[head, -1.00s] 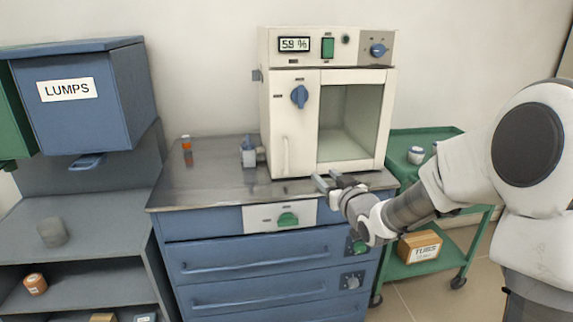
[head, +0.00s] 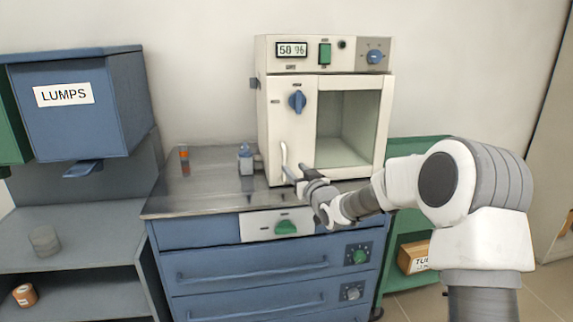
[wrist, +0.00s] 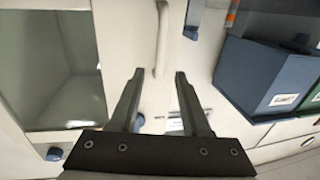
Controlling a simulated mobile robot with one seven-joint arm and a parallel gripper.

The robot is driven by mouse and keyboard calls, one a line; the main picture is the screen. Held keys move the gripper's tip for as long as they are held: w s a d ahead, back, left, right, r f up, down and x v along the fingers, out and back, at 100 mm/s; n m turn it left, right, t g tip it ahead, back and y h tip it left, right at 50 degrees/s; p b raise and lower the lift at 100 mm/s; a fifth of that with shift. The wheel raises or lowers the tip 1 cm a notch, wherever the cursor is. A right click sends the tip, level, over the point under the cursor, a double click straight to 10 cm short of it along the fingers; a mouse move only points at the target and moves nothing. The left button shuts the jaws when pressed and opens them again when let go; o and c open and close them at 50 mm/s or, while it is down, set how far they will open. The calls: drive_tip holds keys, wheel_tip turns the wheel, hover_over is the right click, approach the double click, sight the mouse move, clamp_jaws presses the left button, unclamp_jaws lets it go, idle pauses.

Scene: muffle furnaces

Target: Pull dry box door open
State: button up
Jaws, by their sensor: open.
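The dry box (head: 386,120) is a cream cabinet on the bench, with a lit display (head: 292,49) on top. Its front has a large window and looks shut. A pale vertical handle (head: 284,152) is on the left of the front, below a blue knob (head: 297,101). My gripper (head: 296,175) is open and empty, just in front of the handle's lower part. In the wrist view the handle (wrist: 162,38) lies ahead, its end about level with the gap between my fingertips (wrist: 160,74). I cannot tell whether they touch it.
The metal benchtop (head: 205,185) has an orange-capped vial (head: 184,153) and a small grey holder (head: 246,160) left of the box. A blue LUMPS bin (head: 90,115) hangs at left. A green trolley (head: 400,228) stands at right, partly behind my arm.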

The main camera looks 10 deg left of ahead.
sight(286, 160)
drive_tip(key=shift+b+x, duration=0.45)
drive_tip(key=shift+x, duration=2.95)
clamp_jaws()
